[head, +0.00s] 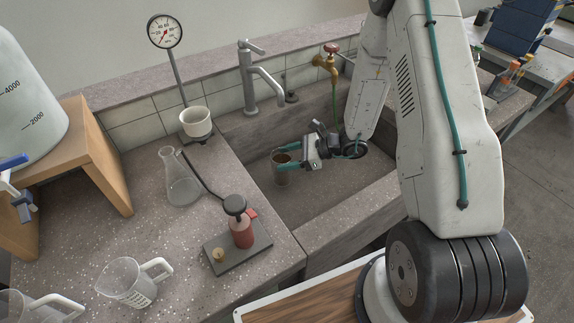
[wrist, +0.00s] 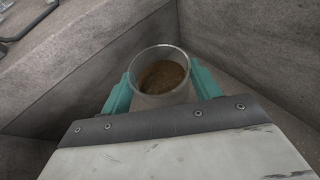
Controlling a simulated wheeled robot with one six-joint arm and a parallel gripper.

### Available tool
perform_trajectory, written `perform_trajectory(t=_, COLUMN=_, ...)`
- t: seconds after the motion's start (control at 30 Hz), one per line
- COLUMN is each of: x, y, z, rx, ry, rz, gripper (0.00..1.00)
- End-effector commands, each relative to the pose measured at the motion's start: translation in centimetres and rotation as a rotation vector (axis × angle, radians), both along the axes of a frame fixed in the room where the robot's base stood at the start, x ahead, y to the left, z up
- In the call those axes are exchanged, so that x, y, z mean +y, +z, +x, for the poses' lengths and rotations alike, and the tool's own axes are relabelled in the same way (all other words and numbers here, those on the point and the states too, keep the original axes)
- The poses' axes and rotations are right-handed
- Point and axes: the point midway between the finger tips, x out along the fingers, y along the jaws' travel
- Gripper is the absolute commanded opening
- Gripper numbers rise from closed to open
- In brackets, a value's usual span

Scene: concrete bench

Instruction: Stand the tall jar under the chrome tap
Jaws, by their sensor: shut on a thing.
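The tall jar (head: 282,175) is a clear glass cylinder with brown contents. It is upright inside the sink, below and a little right of the chrome tap (head: 260,80). My gripper (head: 287,165) is shut on the jar, with its teal fingers on either side of it. In the wrist view the jar (wrist: 161,80) shows its open round rim and brown contents between the teal fingers (wrist: 161,92). The chrome tap stands on the sink's back ledge with its spout pointing down over the sink. I cannot tell whether the jar's base touches the sink floor.
The stone sink (head: 330,222) has raised walls around the jar. A brass tap with a red handle (head: 327,62) is at the back right.

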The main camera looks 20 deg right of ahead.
Motion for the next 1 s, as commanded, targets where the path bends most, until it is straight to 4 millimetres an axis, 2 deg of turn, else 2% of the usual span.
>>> perform_trajectory(t=0.1, x=0.0, y=-2.0, z=0.0, rx=0.004, ry=-0.001, rz=0.002, gripper=0.22)
perform_trajectory(t=0.2, x=0.0, y=-2.9, z=0.0, rx=0.001, ry=0.0, rz=0.0, gripper=0.22)
perform_trajectory(t=0.6, x=0.0, y=-3.4, z=0.0, rx=0.002, ry=-0.001, rz=0.001, gripper=0.22)
perform_trajectory(t=0.63, x=0.0, y=-3.4, z=0.0, rx=0.002, ry=-0.001, rz=0.0, gripper=0.67)
perform_trajectory(t=0.7, x=0.0, y=-3.3, z=0.0, rx=0.001, ry=-0.001, rz=-0.001, gripper=0.84)
perform_trajectory(t=1.0, x=0.0, y=-3.2, z=0.0, rx=0.001, ry=-0.001, rz=-0.001, gripper=0.84)
